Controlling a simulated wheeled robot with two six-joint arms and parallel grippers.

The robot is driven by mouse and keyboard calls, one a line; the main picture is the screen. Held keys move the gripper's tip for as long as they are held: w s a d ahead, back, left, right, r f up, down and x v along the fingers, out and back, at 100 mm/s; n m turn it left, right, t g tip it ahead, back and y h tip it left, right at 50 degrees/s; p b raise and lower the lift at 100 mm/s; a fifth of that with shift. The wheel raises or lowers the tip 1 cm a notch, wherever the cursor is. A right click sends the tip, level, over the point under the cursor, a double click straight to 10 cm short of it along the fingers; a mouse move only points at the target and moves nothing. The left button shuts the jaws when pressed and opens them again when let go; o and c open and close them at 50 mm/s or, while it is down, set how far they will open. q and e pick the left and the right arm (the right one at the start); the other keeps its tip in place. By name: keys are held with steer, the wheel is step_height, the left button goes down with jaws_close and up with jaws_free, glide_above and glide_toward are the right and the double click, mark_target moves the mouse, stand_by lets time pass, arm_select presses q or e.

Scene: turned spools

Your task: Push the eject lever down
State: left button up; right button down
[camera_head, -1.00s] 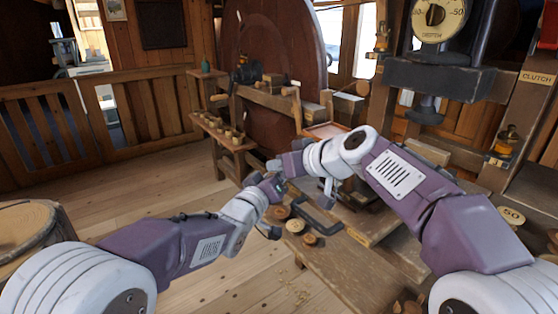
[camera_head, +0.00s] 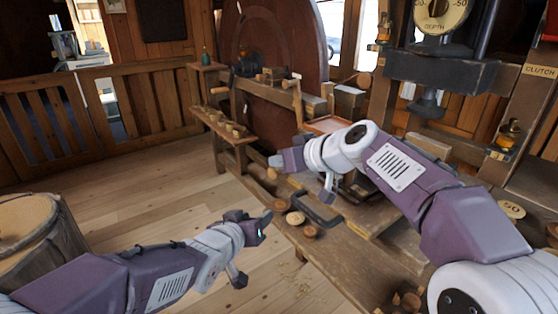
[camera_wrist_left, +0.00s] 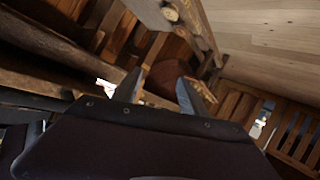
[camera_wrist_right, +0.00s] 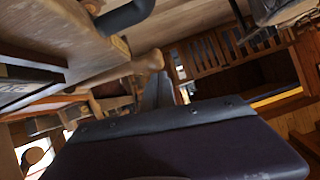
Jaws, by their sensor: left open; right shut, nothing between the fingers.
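A turned wooden handle (camera_wrist_right: 132,72) sticks out beside the bench in the right wrist view; it may be the eject lever, but no label shows. In the head view its rounded end (camera_head: 272,174) seems to show just below my right gripper (camera_head: 278,160). My right gripper is shut and empty, its fingers (camera_wrist_right: 157,92) close to the handle's tip; I cannot tell whether they touch. My left gripper (camera_head: 256,248) is open and empty, over the floor left of the bench. My right arm hides part of the bench behind it.
The bench (camera_head: 335,262) carries a black curved handle (camera_head: 318,216) and round wooden pieces (camera_head: 296,218). A shelf with small spools (camera_head: 222,124) stands behind, before a big brown wheel (camera_head: 275,45). A stump (camera_head: 38,235) is at left. The middle floor is clear.

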steer(key=shift+a+r, duration=0.1)
arm_select(q)
steer(key=s+a+f+g+y, duration=0.1)
steer(key=s+a+f+g, duration=0.2)
steer(key=s+f, duration=0.3)
steer(key=s+a+f+g+y, duration=0.1)
steer(key=s+a+f+g, duration=0.3)
steer(key=s+f, duration=0.3)
steer(key=s+a+f+g+y+b, duration=0.1)
steer(key=s+a+f+g, duration=0.3)
steer(key=s+f, duration=0.2)
steer(key=shift+s+a+f+y, duration=0.15)
steer(key=shift+a+f+y, duration=0.25)
steer(key=shift+f, duration=0.35)
arm_select(e)
steer(key=v, duration=0.5)
steer(key=f+v, duration=0.1)
steer(key=v, duration=0.2)
steer(key=shift+s+d+r, duration=0.2)
steer(key=shift+s, duration=0.3)
